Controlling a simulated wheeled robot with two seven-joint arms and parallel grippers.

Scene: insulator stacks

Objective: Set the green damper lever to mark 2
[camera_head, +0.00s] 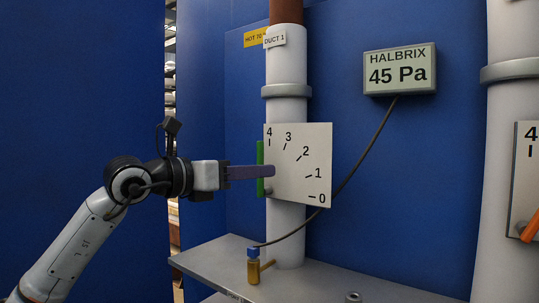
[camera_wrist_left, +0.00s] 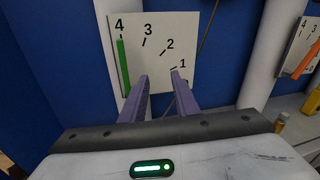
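The green damper lever (camera_head: 260,154) stands upright at the left edge of a white dial plate (camera_head: 310,145) marked 0 to 4. It points at mark 4, as the left wrist view also shows for the lever (camera_wrist_left: 123,62). My left gripper (camera_head: 271,171) reaches in from the left, its purple fingers overlapping the lever's lower part and the plate's edge. In the left wrist view the fingers of the gripper (camera_wrist_left: 160,77) are spread with nothing visible between them. The lever shows just left of the left finger; I cannot tell whether they touch. My right gripper is not in view.
The plate sits on a white duct (camera_head: 287,104) labelled DUCT 1. A display (camera_head: 400,70) reads 45 Pa, its cable running to a brass valve (camera_head: 254,270) on the grey shelf (camera_head: 215,262). Another dial with an orange lever (camera_head: 530,227) is at the right edge.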

